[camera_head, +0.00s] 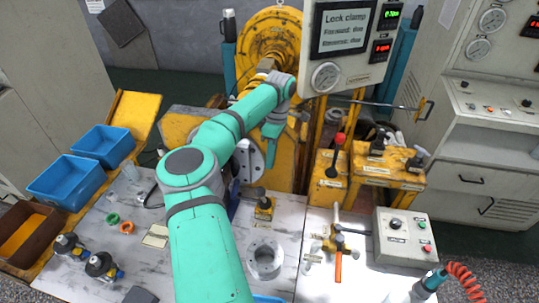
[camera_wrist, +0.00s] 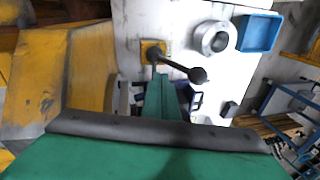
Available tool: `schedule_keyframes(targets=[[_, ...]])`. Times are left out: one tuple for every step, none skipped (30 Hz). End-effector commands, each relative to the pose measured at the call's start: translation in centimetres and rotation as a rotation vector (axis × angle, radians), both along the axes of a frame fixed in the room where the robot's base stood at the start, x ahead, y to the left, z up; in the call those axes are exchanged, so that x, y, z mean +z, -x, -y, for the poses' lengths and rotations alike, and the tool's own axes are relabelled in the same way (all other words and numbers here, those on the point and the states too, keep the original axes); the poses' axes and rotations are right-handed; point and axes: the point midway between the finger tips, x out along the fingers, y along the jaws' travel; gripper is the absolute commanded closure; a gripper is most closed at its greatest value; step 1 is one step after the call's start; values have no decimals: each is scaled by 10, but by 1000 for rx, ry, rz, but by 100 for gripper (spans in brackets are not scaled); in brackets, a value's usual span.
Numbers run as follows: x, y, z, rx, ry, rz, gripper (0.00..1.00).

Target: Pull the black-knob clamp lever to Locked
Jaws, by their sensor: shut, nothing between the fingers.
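The black-knob clamp lever (camera_head: 264,203) stands on a small yellow base on the white table, left of the table's middle seam. In the wrist view its dark arm runs from the yellow base to a round black knob (camera_wrist: 199,75), pointing right and down in the picture. My gripper (camera_head: 270,163) hangs nose-down behind the lever, high beside the yellow machine. In the wrist view my gripper (camera_wrist: 162,78) is a narrow green shape with no gap showing, its tip appearing just below the lever's base. It looks shut and empty. I see no contact with the lever.
A grey flange (camera_head: 266,258) lies in front of the lever. A red-knob lever (camera_head: 338,140) and black-handled clamps (camera_head: 377,145) stand to the right on yellow bases. A grey button box (camera_head: 404,237) sits at the right. A hanging panel (camera_head: 344,30) reads "Lock clamp".

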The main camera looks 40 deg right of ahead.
Motion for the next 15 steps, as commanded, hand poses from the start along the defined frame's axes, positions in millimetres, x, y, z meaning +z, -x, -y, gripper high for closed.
schedule_keyframes(targets=[[-11, 2, -2, -1, 0, -2, 100], [-17, 2, -3, -1, -1, -2, 100], [-24, 3, -5, -1, -1, -2, 100], [-29, 3, -6, 0, 0, -3, 100], [-35, 3, -7, 0, -1, -3, 100], [-42, 4, -9, 1, -1, -3, 100], [-47, 4, -10, 1, 0, -2, 100], [-53, 5, -11, 0, -1, -3, 100], [-60, 6, -12, 0, -1, -3, 100], [-60, 7, -16, 0, 0, -1, 100], [-61, 8, -20, -1, 0, 0, 100], [-62, 10, -24, -1, 0, 0, 100], [-64, 12, -26, -1, 1, 0, 100], [-65, 14, -29, 0, 1, 0, 100], [-67, 16, -32, -1, 1, -1, 100]])
